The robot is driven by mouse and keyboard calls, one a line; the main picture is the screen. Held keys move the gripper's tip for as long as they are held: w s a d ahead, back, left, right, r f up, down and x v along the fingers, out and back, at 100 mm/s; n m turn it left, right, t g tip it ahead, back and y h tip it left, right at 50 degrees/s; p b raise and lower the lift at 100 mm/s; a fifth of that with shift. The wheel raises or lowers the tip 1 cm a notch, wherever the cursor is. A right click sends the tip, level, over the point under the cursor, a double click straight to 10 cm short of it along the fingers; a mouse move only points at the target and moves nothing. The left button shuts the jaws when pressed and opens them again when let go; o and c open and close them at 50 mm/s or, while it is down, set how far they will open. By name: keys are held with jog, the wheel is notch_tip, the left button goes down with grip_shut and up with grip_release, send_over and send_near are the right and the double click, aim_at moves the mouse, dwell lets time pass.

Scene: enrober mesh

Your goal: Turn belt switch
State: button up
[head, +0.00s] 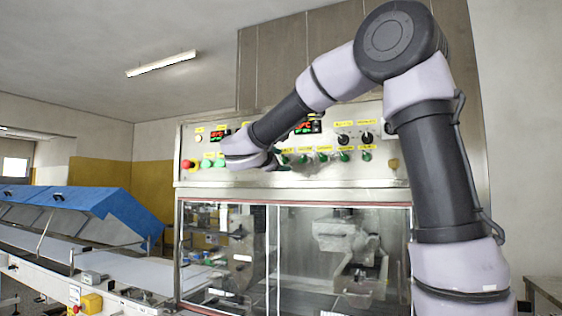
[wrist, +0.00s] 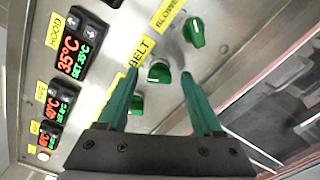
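In the wrist view the belt switch (wrist: 159,72) is a round green knob with a pale marker line on a metal panel. A yellow label (wrist: 140,51) reading BELT is beside it. My gripper (wrist: 158,80) has two green fingers spread apart, one on each side of the knob in the picture. Whether the fingertips reach around the knob or stop short of the panel is hard to tell. In the head view my arm's end covers part of the control panel (head: 222,176), and the fingers and belt switch cannot be made out there.
The blower knob (wrist: 194,32) is close by, and another green knob (wrist: 137,105) is partly hidden by my left finger. Temperature displays (wrist: 70,55) line the panel. Below it is a glazed machine cabinet (head: 240,203). A conveyor with a blue cover (head: 75,200) is at left.

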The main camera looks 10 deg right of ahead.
jog(key=v, duration=1)
jog(key=shift+s+a, duration=0.2)
jog(key=shift+s, duration=0.15)
jog(key=s+d+f+m+g+y, duration=0.1)
jog(key=s+d+f+m+g, duration=0.3)
jog(key=d, duration=0.3)
jog(key=s+d+f+m+g+y, duration=0.1)
jog(key=s+d+f+m+g, duration=0.25)
jog(key=d+f, duration=0.3)
jog(key=s+f+m+y, duration=0.4)
jog(key=s+m+y, duration=0.1)
jog(key=s+m, duration=0.1)
jog(key=s+a+f+m+y, duration=0.1)
jog(key=s+f+m+y, duration=0.3)
jog(key=s+m, duration=0.3)
jog(key=shift+s+f+m+y, duration=0.3)
jog(key=shift+m+y, duration=0.05)
jog(key=shift+y, duration=0.45)
